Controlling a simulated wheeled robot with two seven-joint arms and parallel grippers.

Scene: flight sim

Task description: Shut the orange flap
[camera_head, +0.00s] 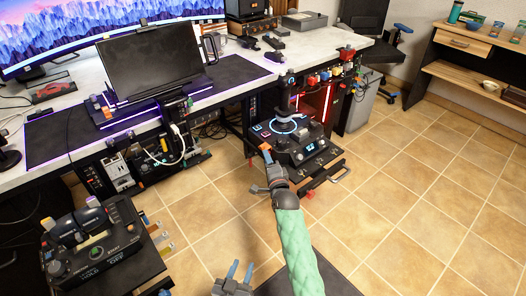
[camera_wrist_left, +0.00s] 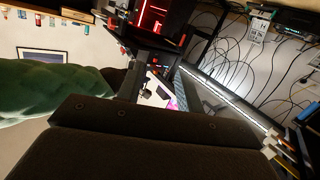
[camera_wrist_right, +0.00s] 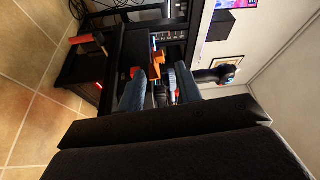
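A small orange piece (camera_head: 266,147), which looks like the orange flap, sits at the left edge of the joystick console (camera_head: 300,146). In the right wrist view an orange piece (camera_wrist_right: 155,66) shows just beyond the fingertips. My right gripper (camera_head: 270,161) is right at the console's left side, close to the orange piece. Its two blue fingers are spread in the right wrist view (camera_wrist_right: 160,84); I cannot tell whether they touch the piece. My left gripper (camera_head: 240,271) is low over the floor, fingers apart and empty, away from the console.
A throttle console (camera_head: 96,255) stands at the lower left. The desk (camera_head: 228,68) with a laptop-like screen (camera_head: 150,62) lies behind. A handle (camera_head: 327,180) sticks out at the console's front. The tiled floor (camera_head: 420,180) at right is clear.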

